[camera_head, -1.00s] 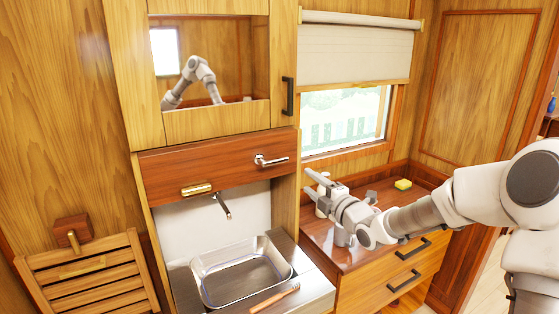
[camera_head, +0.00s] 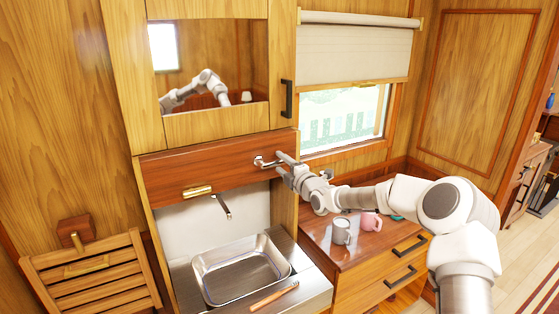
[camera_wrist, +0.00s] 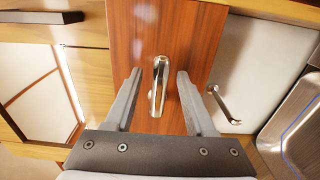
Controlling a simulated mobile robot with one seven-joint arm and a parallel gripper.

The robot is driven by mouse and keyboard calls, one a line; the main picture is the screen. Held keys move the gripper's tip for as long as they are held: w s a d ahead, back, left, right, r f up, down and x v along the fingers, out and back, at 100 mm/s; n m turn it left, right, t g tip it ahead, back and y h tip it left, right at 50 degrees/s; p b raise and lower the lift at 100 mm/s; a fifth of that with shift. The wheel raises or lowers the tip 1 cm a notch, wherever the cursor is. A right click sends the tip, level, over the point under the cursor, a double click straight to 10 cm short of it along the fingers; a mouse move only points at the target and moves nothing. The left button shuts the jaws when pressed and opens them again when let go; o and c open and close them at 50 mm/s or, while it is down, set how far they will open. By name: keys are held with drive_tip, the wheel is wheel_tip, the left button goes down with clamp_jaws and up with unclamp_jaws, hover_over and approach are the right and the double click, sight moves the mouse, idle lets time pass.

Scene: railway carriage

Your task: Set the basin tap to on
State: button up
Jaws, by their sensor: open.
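The basin tap's spout (camera_head: 221,206) comes out of the white back panel above the metal basin (camera_head: 205,290). A silver lever handle (camera_head: 262,162) sits on the red-brown wooden panel above, at its right end. My gripper (camera_head: 279,164) is at the right end of this lever. In the wrist view the lever (camera_wrist: 158,86) lies between the two open fingers of my gripper (camera_wrist: 158,80), with gaps on both sides. The spout also shows in the wrist view (camera_wrist: 222,104), to the right of the fingers. I see no water under the spout.
A brass pull (camera_head: 197,191) is on the same panel, left of the lever. A brush with a wooden handle (camera_head: 273,297) lies before the basin. A grey mug (camera_head: 341,232) and a pink mug (camera_head: 370,221) stand on the drawer cabinet under my arm. A black handle (camera_head: 287,97) is above.

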drive_tip(key=shift+x, duration=0.85)
clamp_jaws()
idle(0.9)
